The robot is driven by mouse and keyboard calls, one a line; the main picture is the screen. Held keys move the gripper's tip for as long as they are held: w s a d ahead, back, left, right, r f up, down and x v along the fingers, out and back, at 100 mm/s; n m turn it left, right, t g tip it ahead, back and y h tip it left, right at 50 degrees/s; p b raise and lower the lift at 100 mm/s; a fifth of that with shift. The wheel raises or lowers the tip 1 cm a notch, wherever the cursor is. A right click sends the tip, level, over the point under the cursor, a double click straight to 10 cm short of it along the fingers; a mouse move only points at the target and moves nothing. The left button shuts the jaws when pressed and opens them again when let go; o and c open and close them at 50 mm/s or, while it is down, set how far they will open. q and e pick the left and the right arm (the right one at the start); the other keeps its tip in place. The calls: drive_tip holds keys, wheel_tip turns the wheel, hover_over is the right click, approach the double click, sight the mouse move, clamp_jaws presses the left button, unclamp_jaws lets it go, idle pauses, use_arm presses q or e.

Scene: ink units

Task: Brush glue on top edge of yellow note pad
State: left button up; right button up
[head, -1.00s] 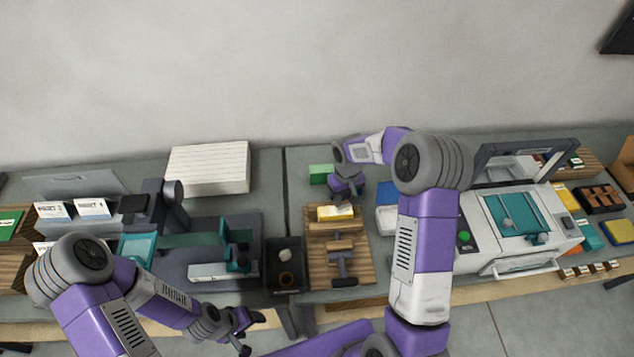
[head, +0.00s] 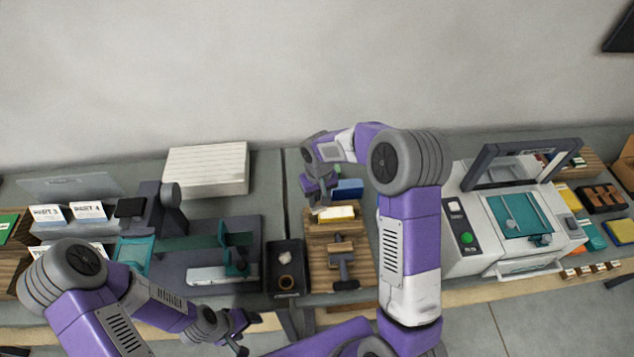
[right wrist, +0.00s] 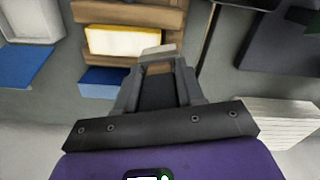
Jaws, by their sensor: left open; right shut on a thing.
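The yellow note pad (head: 344,212), pale on top with a yellow side, lies on a wooden stand (head: 318,252). It also shows in the right wrist view (right wrist: 120,42). My right gripper (head: 320,200) is at the pad's left end in the head view. In the right wrist view its fingers (right wrist: 160,72) are shut on a brown-handled brush with a pale tip (right wrist: 158,51). The tip is close beside the pad's end; I cannot tell whether they touch. Glue on the pad cannot be made out. My left gripper (head: 240,328) is open and empty near the front edge.
A dark tray (head: 286,291) with small round items stands left of the stand. A dark roller-like tool (head: 342,262) lies on the stand. A blue block (head: 348,188) is behind the pad. A white paper stack (head: 206,170) and a grey-white machine (head: 470,222) flank the area.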

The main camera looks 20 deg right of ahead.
wheel_tip(320, 180, up, 2)
drive_tip(key=shift+s+r+p, duration=0.1)
drive_tip(key=shift+s+p, duration=0.05)
drive_tip(key=shift+p, duration=0.35)
drive_tip(key=shift+r+p, duration=1.35)
drive_tip(key=shift+r, duration=0.7)
drive_tip(key=shift+f, duration=0.1)
